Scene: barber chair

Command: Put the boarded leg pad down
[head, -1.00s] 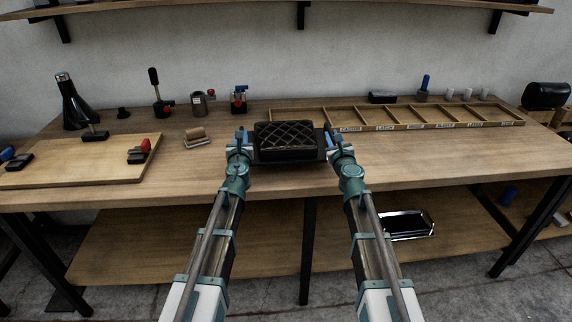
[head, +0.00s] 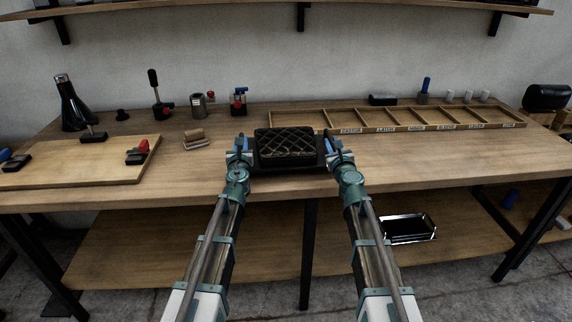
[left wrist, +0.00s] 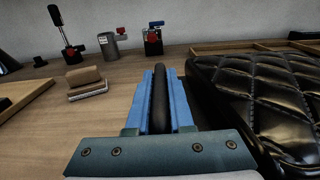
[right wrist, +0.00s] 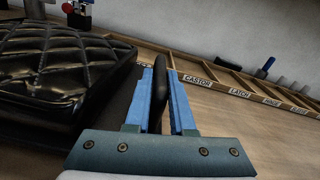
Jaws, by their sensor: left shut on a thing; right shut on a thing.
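The boarded leg pad (head: 286,142) is black quilted leather on a dark board, in the middle of the head view over the bench's front part. It also shows at the right of the left wrist view (left wrist: 265,95) and the left of the right wrist view (right wrist: 50,70). My left gripper (head: 241,143) is shut on a dark handle-like piece at the pad's left side. My right gripper (head: 332,144) is shut on a similar piece at its right side. The pad looks roughly level. I cannot tell whether its board touches the bench top.
A labelled divided tray (head: 400,128) lies behind right. A small brush-like block (head: 196,140) and a wooden board with clamps (head: 70,165) lie left. Several tools stand along the back. A shiny tray (head: 408,228) is on the lower shelf.

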